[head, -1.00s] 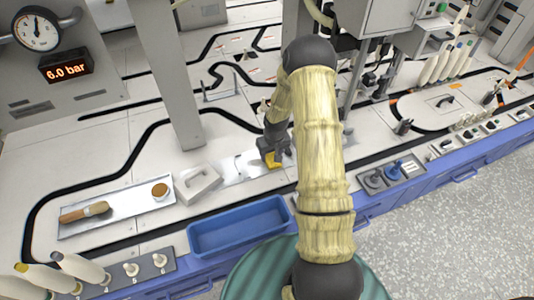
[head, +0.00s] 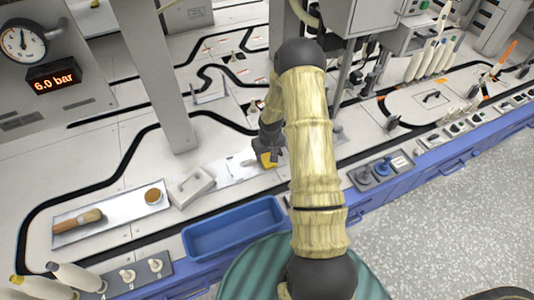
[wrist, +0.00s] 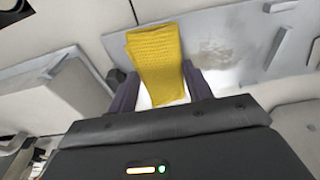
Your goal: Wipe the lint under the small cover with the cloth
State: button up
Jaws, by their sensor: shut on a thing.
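My gripper (head: 267,158) is shut on a folded yellow cloth (wrist: 157,68), which sticks out past the fingertips. The cloth is low over a bright metal plate (head: 232,171), at its right part; I cannot tell whether it touches. In the wrist view a grey, speckled lint patch (wrist: 217,50) lies on the plate just right of the cloth. In the head view my arm and gripper hide that part. The small cover (head: 192,186), a pale block with a handle, sits left of the plate. It also shows at the left of the wrist view (wrist: 62,98).
A shiny tray (head: 113,217) holds a wooden-handled brush (head: 78,227) and a round brown-topped thing (head: 153,196). An empty blue bin (head: 235,227) is at the bench front. A grey post (head: 158,85) stands behind the cover. Black grooves cross the pale bench.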

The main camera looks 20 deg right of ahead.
aim_at(247, 167)
jog(key=shift+a+f, duration=0.15)
jog(key=shift+a, duration=1.75)
jog(key=shift+a, duration=0.1)
jog(key=shift+a+f, duration=0.2)
jog(key=shift+a, duration=1.9)
jog(key=shift+s, duration=0.1)
jog(key=shift+s, duration=0.1)
